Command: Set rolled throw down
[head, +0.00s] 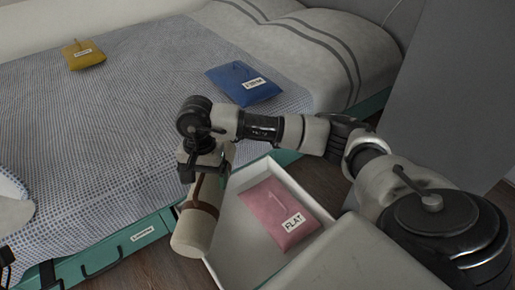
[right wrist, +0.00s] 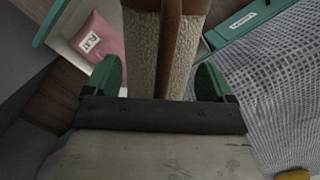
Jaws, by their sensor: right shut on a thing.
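The rolled throw (head: 198,232) is a beige cylinder with brown straps. My right gripper (head: 203,170) is shut on it and holds it tilted at the left edge of the white open box (head: 296,182). Whether the throw touches the box or bed front is unclear. In the right wrist view, the throw (right wrist: 146,60) stands between the green fingers of my right gripper (right wrist: 160,82), with one brown strap down its middle. Its far end is cut off there. At the head view's left edge, pale and black parts look like my left arm; its jaws cannot be made out.
A pink packet marked FLAT (head: 272,213) lies in the box; room beside it is narrow. The bed (head: 110,110) carries a blue packet (head: 232,80) and a yellow packet (head: 82,56). A labelled teal drawer front (head: 115,250) is below. A grey panel (head: 450,95) stands right.

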